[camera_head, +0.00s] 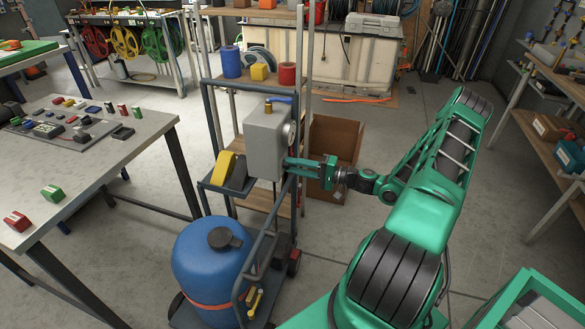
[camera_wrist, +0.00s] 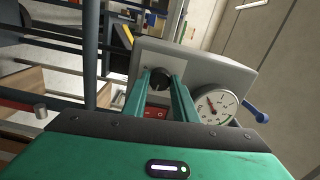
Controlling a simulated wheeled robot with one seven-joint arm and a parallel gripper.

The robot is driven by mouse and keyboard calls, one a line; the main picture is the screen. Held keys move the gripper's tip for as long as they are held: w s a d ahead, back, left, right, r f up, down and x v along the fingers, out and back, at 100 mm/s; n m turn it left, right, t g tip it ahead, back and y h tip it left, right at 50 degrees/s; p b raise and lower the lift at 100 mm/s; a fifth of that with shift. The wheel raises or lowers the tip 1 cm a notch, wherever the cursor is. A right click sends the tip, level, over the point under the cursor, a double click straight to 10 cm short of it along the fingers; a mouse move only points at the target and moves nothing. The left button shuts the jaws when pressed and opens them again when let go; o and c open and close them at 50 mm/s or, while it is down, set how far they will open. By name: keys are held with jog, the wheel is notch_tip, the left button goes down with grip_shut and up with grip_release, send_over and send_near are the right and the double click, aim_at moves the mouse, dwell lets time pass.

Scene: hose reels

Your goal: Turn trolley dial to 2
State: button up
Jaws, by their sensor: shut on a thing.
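The trolley (camera_head: 209,116) stands in the middle of the head view and carries a blue tank (camera_head: 205,262) low down. A grey control box (camera_head: 264,142) is mounted on it and also fills the upper part of the wrist view (camera_wrist: 215,70). My gripper (camera_head: 290,162) reaches the box's right-hand face from the right. In the wrist view my gripper (camera_wrist: 163,76) is shut on a dark round dial (camera_wrist: 160,78) on the box face. The fingers hide most of the dial, and its numbers cannot be read.
A white round gauge (camera_wrist: 215,106) and a red switch (camera_wrist: 155,112) sit beside the dial. A blue lever (camera_wrist: 256,111) is near the gauge. A cardboard box (camera_head: 336,143) stands behind my gripper. A grey table (camera_head: 150,135) is at left; the floor at right is partly clear.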

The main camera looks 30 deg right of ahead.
jog(key=shift+d+f, duration=0.15)
jog(key=shift+d, duration=0.05)
jog(key=o, duration=1)
jog(key=shift+o, duration=0.2)
jog(key=shift+a, duration=0.1)
jog(key=v, duration=1)
jog(key=shift+s+d, duration=0.3)
jog(key=shift+a, duration=0.1)
